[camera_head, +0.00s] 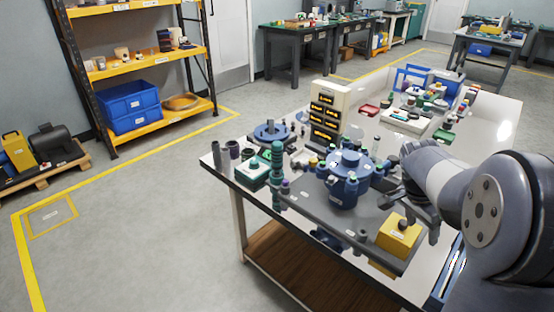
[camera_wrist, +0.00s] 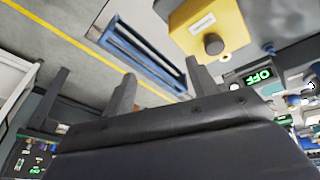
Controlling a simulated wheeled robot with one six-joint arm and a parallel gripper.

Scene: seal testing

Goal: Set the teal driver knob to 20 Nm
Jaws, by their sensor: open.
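A teal box with a rounded teal knob on top (camera_head: 254,163) sits at the left front of the table, and it looks like the driver. Its scale and setting are too small to read. A teal upright column (camera_head: 277,160) stands just right of it. My gripper (camera_head: 411,214) is open and empty at the table's right front, well to the right of the teal box and near a yellow box (camera_head: 397,232). In the wrist view my open fingers (camera_wrist: 160,88) show with the yellow box (camera_wrist: 208,28) and its dark knob beyond them. I cannot see the teal knob there.
A blue domed vessel (camera_head: 345,178) with several fittings stands between my gripper and the teal box. A cream rack with yellow-labelled slots (camera_head: 342,97) rises behind. A green display reads OFF in the wrist view (camera_wrist: 258,76). Floor left of the table is clear.

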